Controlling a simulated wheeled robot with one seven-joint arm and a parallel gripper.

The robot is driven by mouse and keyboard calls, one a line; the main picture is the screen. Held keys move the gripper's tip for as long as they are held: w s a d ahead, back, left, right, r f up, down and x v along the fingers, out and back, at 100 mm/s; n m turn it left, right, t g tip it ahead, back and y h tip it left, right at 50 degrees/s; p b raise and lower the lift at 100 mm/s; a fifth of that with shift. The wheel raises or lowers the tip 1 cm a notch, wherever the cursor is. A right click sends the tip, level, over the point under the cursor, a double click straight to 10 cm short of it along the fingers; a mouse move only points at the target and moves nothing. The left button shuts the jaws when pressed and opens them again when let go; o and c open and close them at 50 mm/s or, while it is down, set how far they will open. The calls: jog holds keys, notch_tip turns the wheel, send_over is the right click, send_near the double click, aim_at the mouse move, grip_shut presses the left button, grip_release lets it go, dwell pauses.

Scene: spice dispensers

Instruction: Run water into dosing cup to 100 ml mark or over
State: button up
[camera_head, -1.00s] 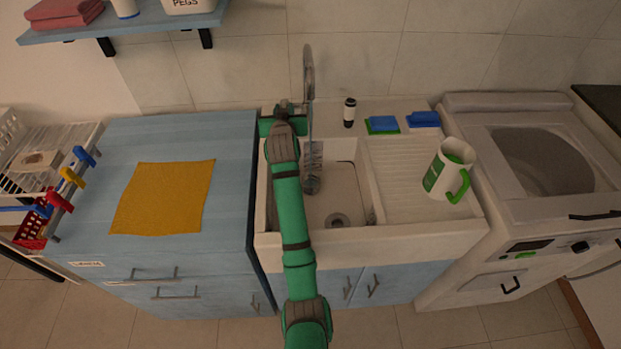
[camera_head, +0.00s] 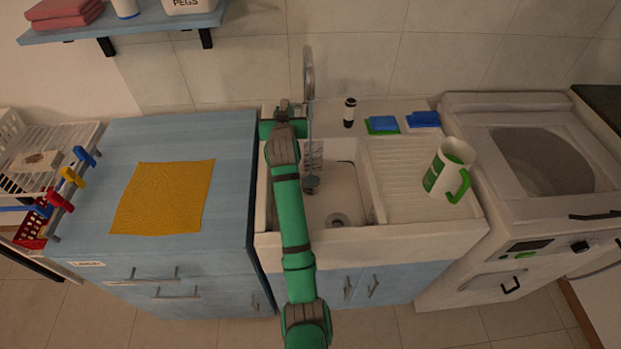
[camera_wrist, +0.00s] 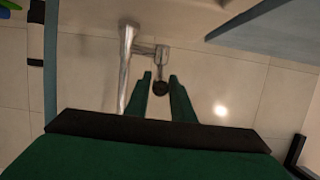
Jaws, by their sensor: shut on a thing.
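My gripper (camera_wrist: 160,79) has its fingers on either side of the tap lever's dark round end (camera_wrist: 160,89) and is shut on the lever. In the head view my gripper (camera_head: 283,106) is behind the sink, just left of the tall tap (camera_head: 309,80). The tap also shows in the wrist view (camera_wrist: 127,60). A small grey shape (camera_head: 312,184) is in the sink below the spout, partly beside my arm; I cannot tell whether it is the dosing cup or water. No 100 ml mark or water level can be read.
A white jug with a green handle (camera_head: 447,172) stands on the ribbed drainboard (camera_head: 400,195). Blue sponges (camera_head: 383,123) and a small dark-and-white bottle (camera_head: 349,113) sit behind the sink. A yellow cloth (camera_head: 165,198) lies on the left counter.

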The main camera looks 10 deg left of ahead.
jog(key=shift+f, duration=0.15)
jog(key=shift+s+f, duration=0.2)
jog(key=shift+f, duration=0.3)
jog(key=o, duration=0.9)
jog(key=v, duration=0.7)
